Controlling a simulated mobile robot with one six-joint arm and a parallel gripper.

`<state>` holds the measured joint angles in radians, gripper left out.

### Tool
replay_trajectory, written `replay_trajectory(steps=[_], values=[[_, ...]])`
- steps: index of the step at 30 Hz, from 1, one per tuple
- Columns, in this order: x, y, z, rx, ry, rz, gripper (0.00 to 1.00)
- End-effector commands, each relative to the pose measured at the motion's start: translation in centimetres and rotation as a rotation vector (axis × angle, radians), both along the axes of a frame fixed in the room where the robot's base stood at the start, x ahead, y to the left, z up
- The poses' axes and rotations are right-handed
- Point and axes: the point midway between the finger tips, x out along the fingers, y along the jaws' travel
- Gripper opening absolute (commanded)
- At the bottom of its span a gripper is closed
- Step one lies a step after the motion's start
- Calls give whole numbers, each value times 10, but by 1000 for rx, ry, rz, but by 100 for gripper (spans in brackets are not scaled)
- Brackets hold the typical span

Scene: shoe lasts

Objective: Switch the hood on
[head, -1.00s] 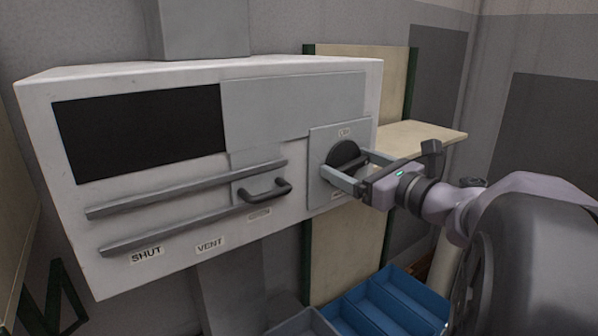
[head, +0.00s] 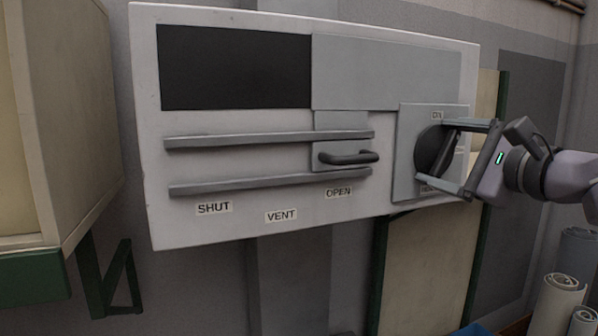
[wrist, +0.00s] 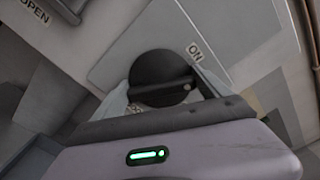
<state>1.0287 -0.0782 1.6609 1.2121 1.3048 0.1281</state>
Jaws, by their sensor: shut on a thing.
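The hood is a pale wall box (head: 245,215) with a dark window and a grey switch plate (head: 405,160) at its right end. A round black knob (head: 428,152) sits on the plate, with an ON label (head: 437,115) above it. My gripper (head: 442,155) is at the knob from the right, one finger above the other, shut on it. In the wrist view the black knob (wrist: 158,72) lies between the fingers. A pale mark shows near its edge, not clearly in line with the ON label (wrist: 195,52). Other labels are partly hidden.
A sash handle (head: 348,157) stands out left of the plate, above the OPEN label (head: 338,192). Two rails (head: 265,140) run beside it. A cream cabinet (head: 75,130) is at the left. Rolls (head: 560,300) stand at the lower right.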

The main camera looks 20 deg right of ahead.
Motion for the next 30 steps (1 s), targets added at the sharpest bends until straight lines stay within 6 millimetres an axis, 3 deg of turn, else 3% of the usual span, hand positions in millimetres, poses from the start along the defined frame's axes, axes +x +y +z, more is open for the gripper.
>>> replay_trajectory(steps=[1,15,30], values=[[0,0,-7,-41,-5,0,46],[0,0,-5,-393,-30,-1,46],[0,0,-3,-520,-39,-1,46]])
